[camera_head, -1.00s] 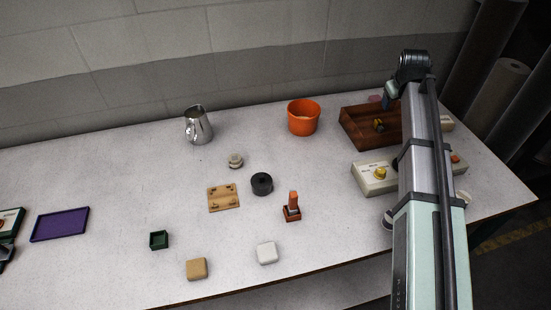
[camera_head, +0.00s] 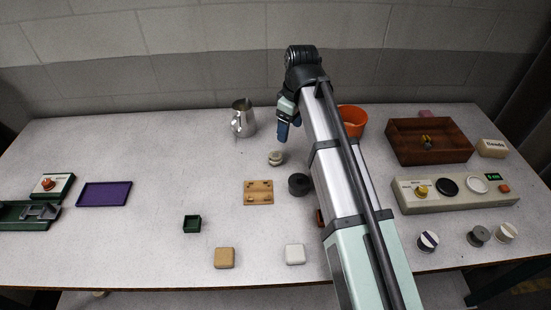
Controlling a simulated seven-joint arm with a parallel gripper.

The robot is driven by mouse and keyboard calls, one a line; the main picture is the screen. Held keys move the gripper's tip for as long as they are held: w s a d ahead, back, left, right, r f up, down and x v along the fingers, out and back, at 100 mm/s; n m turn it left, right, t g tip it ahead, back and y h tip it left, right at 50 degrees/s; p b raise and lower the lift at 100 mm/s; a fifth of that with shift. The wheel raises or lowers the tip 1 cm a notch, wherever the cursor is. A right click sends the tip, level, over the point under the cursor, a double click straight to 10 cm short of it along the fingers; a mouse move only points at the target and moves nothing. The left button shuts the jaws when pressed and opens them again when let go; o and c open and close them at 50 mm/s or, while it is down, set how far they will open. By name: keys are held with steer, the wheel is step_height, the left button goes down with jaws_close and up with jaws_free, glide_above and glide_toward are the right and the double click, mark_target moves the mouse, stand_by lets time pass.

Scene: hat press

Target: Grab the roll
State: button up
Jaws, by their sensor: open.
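A dark round roll (camera_head: 298,184) lies on the table, just left of my arm link. Its right side is close to the arm in the picture, and it looks like a short black cylinder. My gripper (camera_head: 284,131) hangs above the back part of the table, between the metal jug and the orange bucket. It points downward with blue fingers, open, and nothing shows between them. It is apart from the roll, farther back and higher.
A metal jug (camera_head: 243,118) and an orange bucket (camera_head: 352,121) flank the gripper. A small pale stacked piece (camera_head: 275,158) and a wooden board (camera_head: 258,192) are near the roll. A wooden box (camera_head: 428,140) and a button panel (camera_head: 456,190) stand right. My arm partly hides an orange item (camera_head: 319,218).

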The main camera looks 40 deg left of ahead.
steer(key=s+a+r+n+h, duration=0.1)
steer(key=s+a+r+n, duration=0.1)
steer(key=s+a, duration=0.1)
glide_above(276, 155)
steer(key=f, duration=0.6)
steer(key=shift+s+d+f, duration=0.2)
steer(key=shift+s+f, duration=0.1)
steer(key=shift+f, duration=0.05)
steer(key=shift+w+a+f, duration=0.1)
steer(key=shift+w+f, duration=0.05)
steer(key=shift+f, duration=1.5)
steer(key=shift+w+a+f, duration=0.1)
steer(key=shift+f, duration=1.55)
steer(key=c, duration=1.1)
steer(key=shift+c, duration=0.2)
